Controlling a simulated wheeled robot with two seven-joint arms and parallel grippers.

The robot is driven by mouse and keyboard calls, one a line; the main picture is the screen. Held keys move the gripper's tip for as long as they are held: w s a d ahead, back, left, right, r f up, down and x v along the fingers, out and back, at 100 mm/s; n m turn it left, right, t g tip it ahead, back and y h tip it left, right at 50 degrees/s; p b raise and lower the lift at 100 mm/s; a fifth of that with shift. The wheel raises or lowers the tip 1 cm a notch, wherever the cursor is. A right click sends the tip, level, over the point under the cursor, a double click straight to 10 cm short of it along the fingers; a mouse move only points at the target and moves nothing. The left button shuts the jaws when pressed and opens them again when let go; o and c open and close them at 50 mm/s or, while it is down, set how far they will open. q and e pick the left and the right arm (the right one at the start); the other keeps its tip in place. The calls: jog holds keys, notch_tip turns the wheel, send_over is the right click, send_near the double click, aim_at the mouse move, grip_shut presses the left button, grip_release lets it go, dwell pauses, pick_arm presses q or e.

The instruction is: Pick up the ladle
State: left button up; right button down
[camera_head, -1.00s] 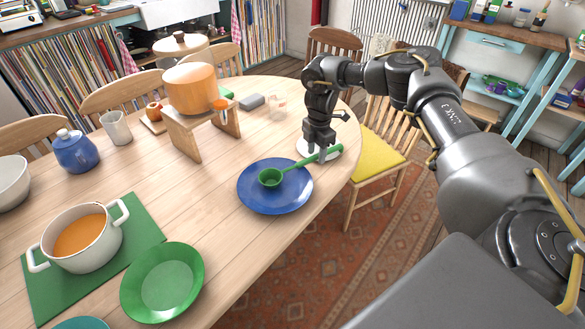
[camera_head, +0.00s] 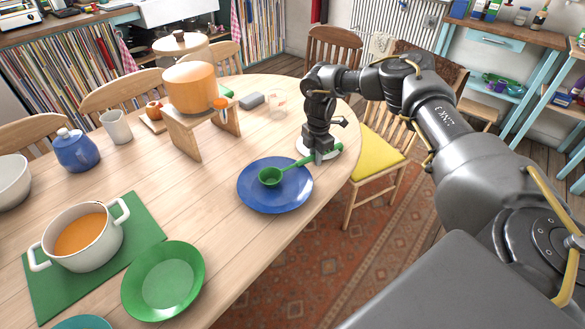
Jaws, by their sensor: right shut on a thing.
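The green ladle (camera_head: 270,177) lies with its bowl on the blue plate (camera_head: 275,200) near the table's right edge. Its handle runs up to the right, over the plate's rim toward a small white dish (camera_head: 333,152). My right gripper (camera_head: 321,157) comes down from above and is shut on the handle near its far end. The fingers partly hide the handle and the white dish. My left gripper is not in view.
A white pot of orange soup (camera_head: 98,258) stands on a green mat (camera_head: 40,290) beside a green bowl (camera_head: 165,312). An orange pot (camera_head: 190,90) sits on a wooden stand (camera_head: 180,125). A chair with a yellow cushion (camera_head: 378,157) is close to the table's right edge.

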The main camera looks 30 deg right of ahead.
jog(key=shift+r, duration=0.1)
jog(key=shift+r, duration=0.55)
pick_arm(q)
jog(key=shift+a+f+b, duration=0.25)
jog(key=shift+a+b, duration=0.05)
pick_arm(e)
jog(key=s+a+r, duration=0.9)
jog(key=s+r, duration=0.1)
jog(key=r, duration=0.1)
jog(key=shift+s+r, duration=0.3)
jog(key=shift+r, duration=0.1)
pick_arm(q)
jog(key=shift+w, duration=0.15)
pick_arm(e)
jog(key=shift+a, duration=0.1)
